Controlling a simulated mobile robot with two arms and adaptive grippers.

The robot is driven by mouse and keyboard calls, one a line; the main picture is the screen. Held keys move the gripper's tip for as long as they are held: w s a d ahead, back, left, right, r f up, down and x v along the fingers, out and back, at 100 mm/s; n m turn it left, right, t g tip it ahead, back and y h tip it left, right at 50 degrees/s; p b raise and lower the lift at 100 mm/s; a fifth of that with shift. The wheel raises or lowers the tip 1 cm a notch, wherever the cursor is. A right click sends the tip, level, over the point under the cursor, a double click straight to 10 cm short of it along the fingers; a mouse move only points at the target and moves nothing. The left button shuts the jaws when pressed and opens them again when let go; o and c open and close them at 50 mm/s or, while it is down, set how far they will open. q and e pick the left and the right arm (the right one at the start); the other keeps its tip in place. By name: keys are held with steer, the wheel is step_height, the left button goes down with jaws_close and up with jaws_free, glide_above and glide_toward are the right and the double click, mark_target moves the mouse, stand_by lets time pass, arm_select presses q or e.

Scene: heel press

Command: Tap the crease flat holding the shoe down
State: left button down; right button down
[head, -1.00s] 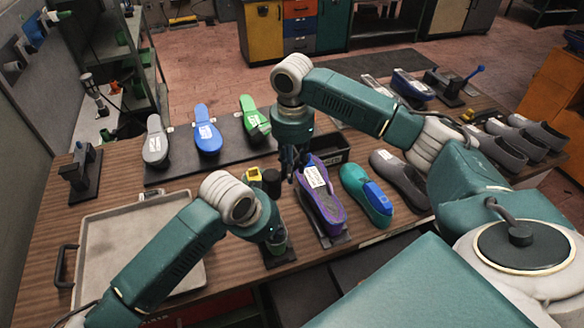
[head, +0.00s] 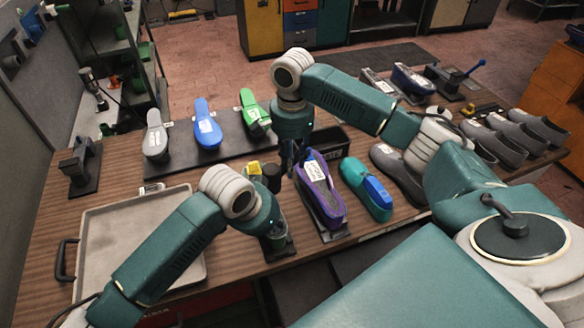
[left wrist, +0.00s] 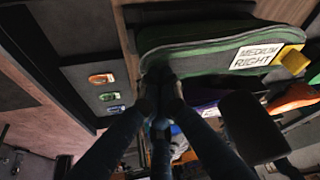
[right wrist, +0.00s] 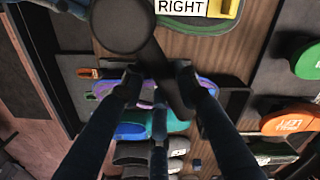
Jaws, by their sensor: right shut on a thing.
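A green shoe labelled MEDIUM RIGHT (left wrist: 210,52) lies close below my left gripper in the left wrist view. A yellow piece (left wrist: 294,59) shows at its end. In the head view my left arm hides most of it. My left gripper (left wrist: 161,80) has its fingertips close together at the shoe's side; whether they press on it is unclear. My right gripper (right wrist: 158,80) is shut on the handle of a black mallet (right wrist: 124,24). The mallet's round head (head: 271,177) is near the yellow piece in the head view. The crease cannot be made out.
A purple shoe (head: 328,204) and a teal-and-blue shoe (head: 359,180) stand right of the grippers. A grey tray (head: 100,262) lies at left. Grey, blue and green shoe pieces rest on a dark mat (head: 180,163) behind.

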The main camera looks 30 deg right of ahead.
arm_select(q)
steer(key=shift+s+a+f, duration=0.15)
steer(key=shift+a+f, duration=0.1)
steer(key=shift+f, duration=0.2)
arm_select(e)
steer(key=shift+r, duration=2.65)
arm_select(q)
steer(key=r, duration=0.6)
steer(key=shift+w+d, duration=0.2)
steer(key=shift+d, duration=0.05)
arm_select(e)
steer(key=shift+w, duration=0.1)
arm_select(q)
steer(key=shift+r, duration=1.9)
